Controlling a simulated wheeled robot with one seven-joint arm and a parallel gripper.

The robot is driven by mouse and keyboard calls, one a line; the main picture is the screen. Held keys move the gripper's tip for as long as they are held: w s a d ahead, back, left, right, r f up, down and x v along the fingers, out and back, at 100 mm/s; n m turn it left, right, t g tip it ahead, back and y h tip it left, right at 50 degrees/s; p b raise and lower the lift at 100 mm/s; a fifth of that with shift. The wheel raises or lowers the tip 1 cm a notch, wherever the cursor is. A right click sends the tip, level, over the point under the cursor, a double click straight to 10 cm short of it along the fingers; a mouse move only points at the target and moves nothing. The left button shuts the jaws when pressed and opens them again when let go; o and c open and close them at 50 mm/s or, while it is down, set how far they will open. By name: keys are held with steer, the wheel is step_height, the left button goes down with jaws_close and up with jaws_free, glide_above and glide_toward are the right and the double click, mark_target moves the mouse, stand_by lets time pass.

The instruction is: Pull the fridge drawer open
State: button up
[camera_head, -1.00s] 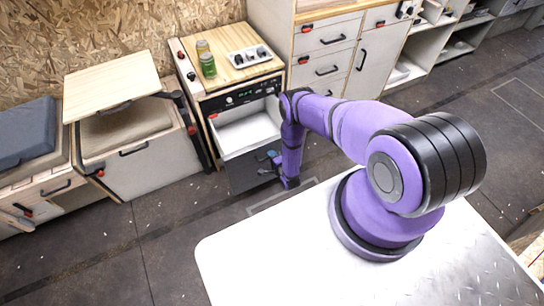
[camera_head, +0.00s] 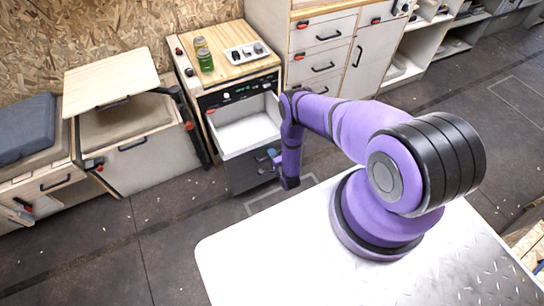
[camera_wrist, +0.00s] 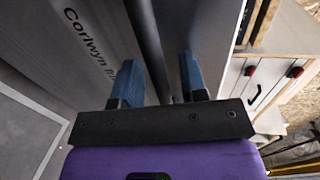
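The fridge drawer (camera_head: 248,136) is pulled out of the low fridge cabinet under the wooden counter, and its white inside shows. Its dark grey front (camera_head: 246,176) faces my arm, and a lettered part of the front (camera_wrist: 88,38) fills the upper left of the wrist view. The dark bar handle (camera_wrist: 147,40) runs down between the two blue fingers of my gripper (camera_wrist: 159,78). The fingers sit on either side of the bar; their exact contact is hard to see. In the head view my gripper (camera_head: 272,160) is at the drawer front, partly hidden by my purple arm.
A box with a raised wooden lid (camera_head: 110,80) stands left, and cabinets with drawers (camera_head: 322,50) stand right. Dark floor (camera_head: 180,220) in front is clear.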

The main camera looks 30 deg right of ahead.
steer(key=s+r, duration=0.2)
steer(key=s, duration=0.8)
steer(key=shift+s, duration=0.3)
steer(key=shift+s, duration=0.1)
